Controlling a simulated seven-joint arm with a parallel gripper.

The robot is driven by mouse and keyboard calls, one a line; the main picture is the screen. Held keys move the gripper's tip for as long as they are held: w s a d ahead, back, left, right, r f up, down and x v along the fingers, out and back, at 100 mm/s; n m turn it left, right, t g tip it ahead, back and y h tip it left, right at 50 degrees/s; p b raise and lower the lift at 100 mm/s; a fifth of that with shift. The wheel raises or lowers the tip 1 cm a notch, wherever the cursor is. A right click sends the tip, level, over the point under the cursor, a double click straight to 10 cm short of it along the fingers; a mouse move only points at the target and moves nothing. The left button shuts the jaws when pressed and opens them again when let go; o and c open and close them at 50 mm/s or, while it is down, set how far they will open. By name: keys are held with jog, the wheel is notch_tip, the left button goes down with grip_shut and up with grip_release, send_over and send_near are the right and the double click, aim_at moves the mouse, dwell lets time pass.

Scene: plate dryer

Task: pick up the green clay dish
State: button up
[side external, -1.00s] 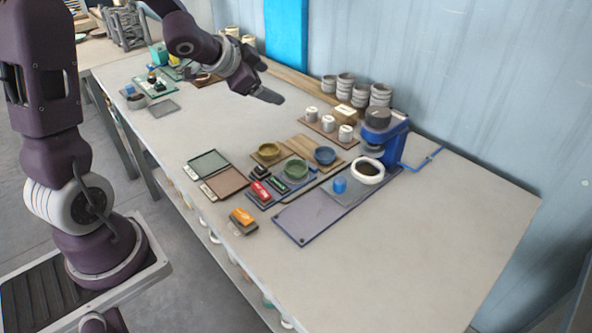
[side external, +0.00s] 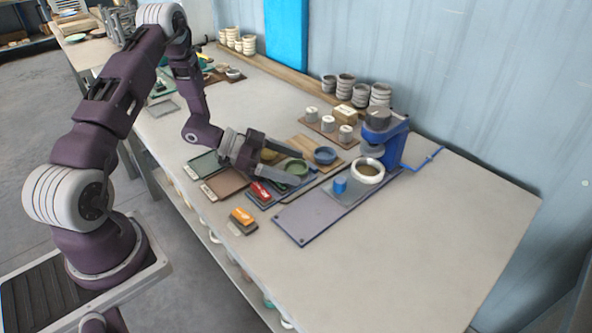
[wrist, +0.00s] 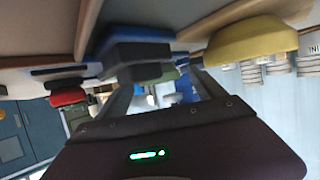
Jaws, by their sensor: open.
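The green clay dish (side external: 298,168) sits on the work table among small bowls, in front of the blue bowl (side external: 325,155). My gripper (side external: 288,167) is low over the table and reaches in from the left. Its fingers are spread, one toward the far side of the dish and one toward the near side. I cannot tell whether they touch it. In the wrist view a green patch (wrist: 168,75) shows near the fingertips, partly hidden by a dark block (wrist: 140,52). The yellow bowl (wrist: 252,40) is close beside one finger there.
A red block (side external: 260,190) lies just below the gripper. White-topped jars (side external: 328,123) stand behind on a board. A blue press (side external: 388,140) with a white ring (side external: 368,164) stands to the right. The table's right side is clear.

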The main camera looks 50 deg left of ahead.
jog(key=c, duration=1.6)
